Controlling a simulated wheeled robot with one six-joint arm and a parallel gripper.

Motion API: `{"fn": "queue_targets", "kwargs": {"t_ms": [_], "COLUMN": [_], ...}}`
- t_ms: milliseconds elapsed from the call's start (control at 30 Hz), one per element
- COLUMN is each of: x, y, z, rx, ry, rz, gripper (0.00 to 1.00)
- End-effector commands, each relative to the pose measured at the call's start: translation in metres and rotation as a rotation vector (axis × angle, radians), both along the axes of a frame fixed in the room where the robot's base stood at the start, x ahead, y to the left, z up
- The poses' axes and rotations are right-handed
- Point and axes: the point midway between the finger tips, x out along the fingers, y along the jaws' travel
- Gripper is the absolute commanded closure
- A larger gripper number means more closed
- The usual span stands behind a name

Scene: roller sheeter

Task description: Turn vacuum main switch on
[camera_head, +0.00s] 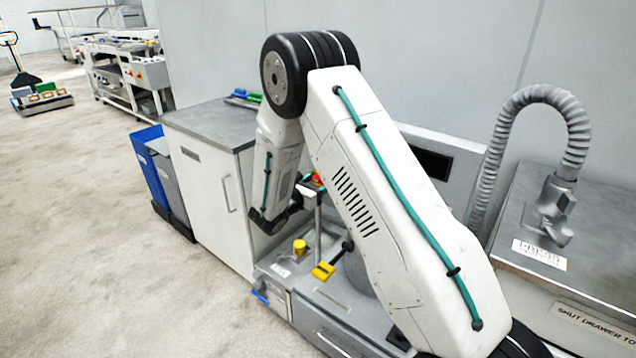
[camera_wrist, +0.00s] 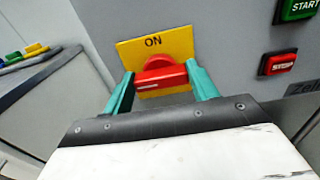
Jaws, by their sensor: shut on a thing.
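The vacuum main switch is a red rotary knob (camera_wrist: 160,77) on a yellow plate (camera_wrist: 180,45) marked ON at its top, in the wrist view. The knob's bar lies roughly level across the plate. My gripper (camera_wrist: 160,84) has its two teal fingers on either side of the knob, shut on it. In the head view a bit of red and yellow (camera_head: 316,180) shows beside my forearm, and my arm hides most of the panel around it.
A green START button (camera_wrist: 297,8) and a red STOP button (camera_wrist: 278,64) sit right of the switch. A grey-topped cabinet (camera_head: 205,125) stands left of the machine. A ribbed grey hose (camera_head: 500,130) rises at the right. Open floor lies at the left.

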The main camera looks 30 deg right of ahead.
Motion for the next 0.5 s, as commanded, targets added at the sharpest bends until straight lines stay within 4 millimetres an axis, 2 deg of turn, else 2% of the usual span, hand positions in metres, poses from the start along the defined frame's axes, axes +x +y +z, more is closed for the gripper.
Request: {"fn": "queue_targets", "kwargs": {"t_ms": [267,500], "x": [-0.0007,-0.0014], "y": [0.0004,0.0003], "z": [-0.0001,-0.0003], "rx": [0.028,0.094], "ry": [-0.068,-0.229], "rz": [0.0,0.0], "gripper": [0.65,0.65]}}
